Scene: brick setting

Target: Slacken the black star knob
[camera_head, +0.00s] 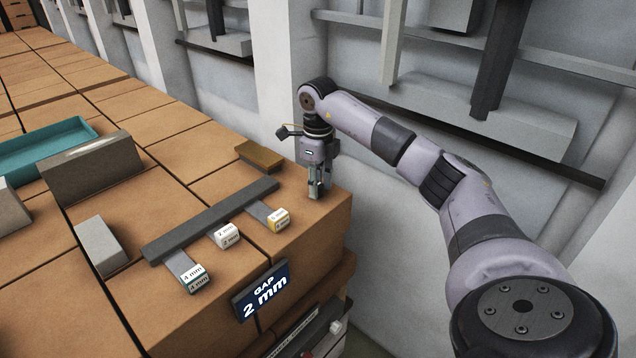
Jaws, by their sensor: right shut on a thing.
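My right gripper (315,192) points down at the right end of the brick-coloured stack, close to its corner. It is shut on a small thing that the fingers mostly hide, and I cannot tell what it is. I cannot make out a black star knob in this view. My left gripper is not in view.
A dark grey bar (212,222) carries tags marked in mm, including a 4 mm tag (192,277) and a 2 mm tag (227,235). A "GAP 2 mm" sign (262,291) hangs on the front edge. Grey blocks (92,170) and a teal tray (48,146) stand left. A brown block (259,155) lies near the gripper.

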